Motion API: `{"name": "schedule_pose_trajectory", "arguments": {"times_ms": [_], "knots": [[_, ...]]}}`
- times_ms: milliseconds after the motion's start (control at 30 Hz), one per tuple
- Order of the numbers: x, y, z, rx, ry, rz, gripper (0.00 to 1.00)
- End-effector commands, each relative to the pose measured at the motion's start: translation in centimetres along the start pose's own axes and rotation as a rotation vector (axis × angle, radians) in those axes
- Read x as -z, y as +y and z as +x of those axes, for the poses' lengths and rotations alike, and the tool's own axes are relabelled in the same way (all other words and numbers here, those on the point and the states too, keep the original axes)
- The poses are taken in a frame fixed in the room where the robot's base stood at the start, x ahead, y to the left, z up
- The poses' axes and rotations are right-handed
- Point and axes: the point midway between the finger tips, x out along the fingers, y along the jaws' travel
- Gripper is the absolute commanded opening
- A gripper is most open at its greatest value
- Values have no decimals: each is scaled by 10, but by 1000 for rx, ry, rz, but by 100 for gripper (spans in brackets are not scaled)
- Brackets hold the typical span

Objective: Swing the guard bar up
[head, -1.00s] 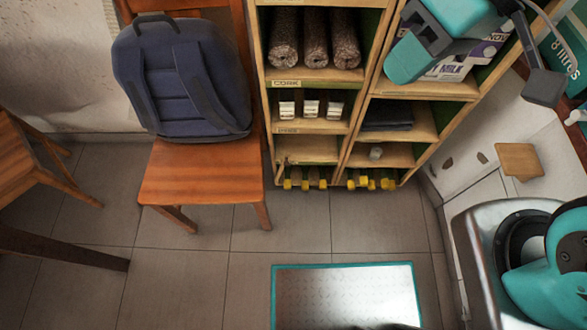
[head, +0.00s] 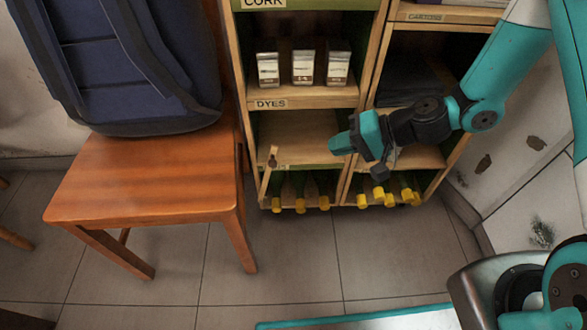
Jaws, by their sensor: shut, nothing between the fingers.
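A short wooden bar (head: 267,177) with a dark spot near its upper end shows at the left post of the shelf unit, by the bottom row of yellow-capped bottles. It looks like the guard bar; I cannot tell its exact angle or where it is hinged. My gripper (head: 340,143) is shut and empty. It is in front of the lower shelves, near the middle divider, to the right of the bar and apart from it. My arm comes in from the upper right and hides part of the right-hand shelves.
The wooden shelf unit (head: 297,97) holds small boxes (head: 303,64) on the dyes shelf and yellow-capped bottles (head: 300,204) at the bottom. A wooden chair (head: 150,185) with a blue backpack (head: 130,60) stands close on the left. The tiled floor (head: 280,265) before the shelves is clear.

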Motion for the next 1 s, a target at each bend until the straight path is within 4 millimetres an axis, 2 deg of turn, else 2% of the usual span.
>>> {"name": "schedule_pose_trajectory", "arguments": {"times_ms": [167, 600, 800, 1000], "knots": [[0, 4, 22, 2, 0, 0, 0], [-1, 5, 113, 1, -1, -3, 0], [0, 3, 134, 1, 0, 0, 0], [0, 1, 140, 1, 1, 1, 0]]}}
